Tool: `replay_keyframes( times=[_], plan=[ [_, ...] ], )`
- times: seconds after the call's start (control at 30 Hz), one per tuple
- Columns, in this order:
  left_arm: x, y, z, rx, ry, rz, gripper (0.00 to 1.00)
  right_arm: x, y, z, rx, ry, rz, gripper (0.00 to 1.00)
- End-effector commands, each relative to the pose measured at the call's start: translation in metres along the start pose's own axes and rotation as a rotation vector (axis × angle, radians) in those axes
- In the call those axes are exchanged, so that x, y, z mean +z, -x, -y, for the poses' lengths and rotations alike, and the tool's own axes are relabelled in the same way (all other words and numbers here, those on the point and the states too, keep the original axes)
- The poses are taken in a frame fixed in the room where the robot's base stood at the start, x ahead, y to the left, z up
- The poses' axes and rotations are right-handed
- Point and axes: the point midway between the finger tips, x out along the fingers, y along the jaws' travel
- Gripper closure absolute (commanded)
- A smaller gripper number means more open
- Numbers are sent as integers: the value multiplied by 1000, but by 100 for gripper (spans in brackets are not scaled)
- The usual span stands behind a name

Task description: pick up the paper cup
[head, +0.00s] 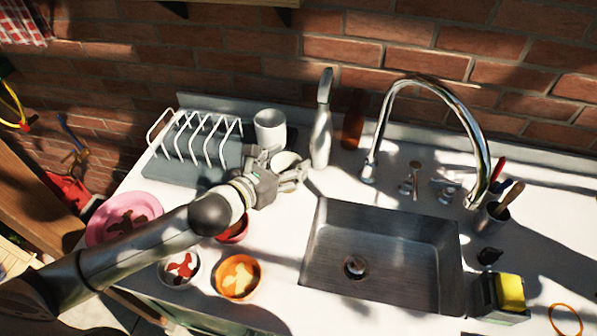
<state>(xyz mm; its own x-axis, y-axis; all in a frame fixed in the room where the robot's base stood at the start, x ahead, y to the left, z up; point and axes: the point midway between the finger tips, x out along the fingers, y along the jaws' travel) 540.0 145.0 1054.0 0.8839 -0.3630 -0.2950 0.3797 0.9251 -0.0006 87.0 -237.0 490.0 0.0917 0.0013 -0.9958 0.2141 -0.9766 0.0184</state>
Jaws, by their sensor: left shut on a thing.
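A white cup (285,159), which looks like the paper cup, is at my left gripper (290,172) on the counter behind and left of the sink. The gripper's fingers are closed on it and hide its lower part, so I cannot tell whether it still touches the counter. My left arm reaches in from the lower left. A second, larger white cup or mug (269,130) stands just behind, beside the dish rack. My right gripper is not in view.
A dish rack (196,145) is to the left. A bottle (321,135) stands close to the right of the held cup. The sink (384,245) and tall faucet (430,85) are further right. A pink plate (98,228) and an orange bowl (238,291) are near the arm.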

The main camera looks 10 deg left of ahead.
Motion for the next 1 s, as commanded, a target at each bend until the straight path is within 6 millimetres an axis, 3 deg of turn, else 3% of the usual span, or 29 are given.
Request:
replay_keyframes(
  times=[0.07, 0.5, 1.0],
  plan=[
    [9, 13, -5, 0, -7, 1, 50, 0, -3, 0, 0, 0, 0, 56],
    [15, 72, -31, 3, -4, -3, 50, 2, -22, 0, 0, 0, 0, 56],
    [23, 101, -42, 1, 0, 0, 50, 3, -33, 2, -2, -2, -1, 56]
  ],
)
